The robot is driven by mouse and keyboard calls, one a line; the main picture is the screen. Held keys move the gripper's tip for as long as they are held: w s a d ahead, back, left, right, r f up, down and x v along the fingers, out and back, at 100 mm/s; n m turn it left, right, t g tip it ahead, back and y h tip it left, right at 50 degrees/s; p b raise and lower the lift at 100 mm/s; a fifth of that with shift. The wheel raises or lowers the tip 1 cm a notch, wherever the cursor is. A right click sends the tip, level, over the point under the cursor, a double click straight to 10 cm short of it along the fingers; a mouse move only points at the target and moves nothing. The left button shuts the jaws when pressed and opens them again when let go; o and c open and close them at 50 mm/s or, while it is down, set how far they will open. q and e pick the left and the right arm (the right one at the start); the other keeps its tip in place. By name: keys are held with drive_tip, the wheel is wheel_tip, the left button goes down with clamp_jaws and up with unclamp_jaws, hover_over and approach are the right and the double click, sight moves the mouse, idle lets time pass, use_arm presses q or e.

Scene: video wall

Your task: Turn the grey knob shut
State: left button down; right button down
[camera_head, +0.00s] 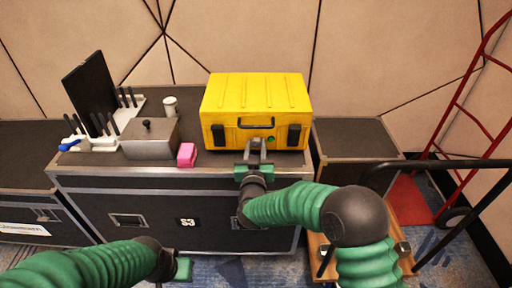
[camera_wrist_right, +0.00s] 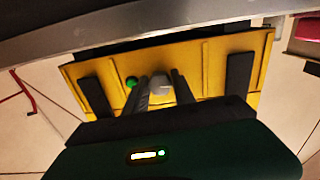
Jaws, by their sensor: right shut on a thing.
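A yellow hard case (camera_head: 256,96) stands on a grey-topped flight case, with two dark latches and a dark handle (camera_head: 256,124) on its front. My right gripper (camera_head: 255,146) is at the lower middle of that front, below the handle. In the right wrist view, its two fingers (camera_wrist_right: 161,90) are shut on the grey knob (camera_wrist_right: 160,84), one on each side. The knob is hidden in the head view. A green round part (camera_wrist_right: 131,81) sits beside it on the yellow front. My left gripper (camera_head: 183,268) is low in front of the flight case, its fingers not clear.
The flight case (camera_head: 190,181) also bears a pink block (camera_head: 187,155), a grey metal box (camera_head: 149,140), a white cup (camera_head: 170,106) and a dark upright panel (camera_head: 91,91). A red hand truck (camera_head: 460,113) stands at the right. A black rail crosses the right side.

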drive_tip(key=m, duration=0.4)
drive_tip(key=shift+a, duration=0.1)
drive_tip(key=m+b, duration=0.1)
drive_tip(key=m, duration=0.2)
drive_tip(key=shift+f+m, duration=0.1)
drive_tip(key=shift+m, duration=0.3)
drive_tip(key=m+b, duration=0.2)
drive_tip(key=m, duration=0.2)
drive_tip(key=m+b, duration=0.2)
drive_tip(key=m, duration=0.2)
drive_tip(key=shift+g+y, duration=0.3)
drive_tip(key=shift+m, duration=0.4)
drive_tip(key=c, duration=1.1)
unclamp_jaws()
drive_tip(key=shift+o, duration=0.2)
drive_tip(key=shift+s, duration=0.1)
